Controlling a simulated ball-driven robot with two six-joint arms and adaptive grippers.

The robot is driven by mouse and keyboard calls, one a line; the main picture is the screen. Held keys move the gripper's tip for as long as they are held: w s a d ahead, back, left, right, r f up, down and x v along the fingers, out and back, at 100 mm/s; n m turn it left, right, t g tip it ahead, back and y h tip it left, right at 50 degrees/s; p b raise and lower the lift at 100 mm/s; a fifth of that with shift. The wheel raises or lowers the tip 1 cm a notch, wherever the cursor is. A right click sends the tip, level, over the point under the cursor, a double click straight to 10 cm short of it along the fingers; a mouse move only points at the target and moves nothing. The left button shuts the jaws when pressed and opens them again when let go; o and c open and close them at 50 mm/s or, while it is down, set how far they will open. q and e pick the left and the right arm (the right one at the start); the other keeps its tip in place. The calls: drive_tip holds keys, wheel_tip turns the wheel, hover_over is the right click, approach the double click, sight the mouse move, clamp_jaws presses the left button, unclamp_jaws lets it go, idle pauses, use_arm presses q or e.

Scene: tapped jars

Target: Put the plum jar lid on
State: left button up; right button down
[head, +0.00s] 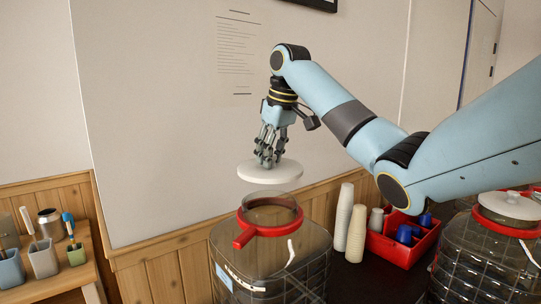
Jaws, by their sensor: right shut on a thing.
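My right gripper (268,161) points down and is shut on a round white lid (262,174), gripping it from above; the exact grip point is small and partly hidden by the fingers. The lid hangs roughly level, a little above the open glass neck (272,208) of a large clear jar (268,266). A gap shows between lid and glass rim. A red ring with a handle (244,239) goes around this neck. No readable name shows on the jar. My left gripper is not in view.
A second large jar (480,265) at the right has a white lid (512,206) on. Stacked cups (356,234) and a red bin (404,244) with blue items stand between the jars. A wooden shelf (50,282) with small pots is at the left.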

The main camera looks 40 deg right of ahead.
sight(273, 166)
drive_tip(key=shift+a+r, duration=0.1)
drive_tip(key=shift+a, duration=0.25)
drive_tip(key=shift+w, duration=0.1)
drive_tip(key=shift+w+d+f, duration=0.1)
drive_tip(key=shift+d+f, duration=0.5)
drive_tip(key=shift+f, duration=0.75)
drive_tip(key=shift+a+f, duration=0.15)
drive_tip(key=shift+f, duration=1)
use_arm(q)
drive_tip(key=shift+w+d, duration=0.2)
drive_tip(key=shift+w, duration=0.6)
use_arm(e)
drive_tip(key=shift+f, duration=0.8)
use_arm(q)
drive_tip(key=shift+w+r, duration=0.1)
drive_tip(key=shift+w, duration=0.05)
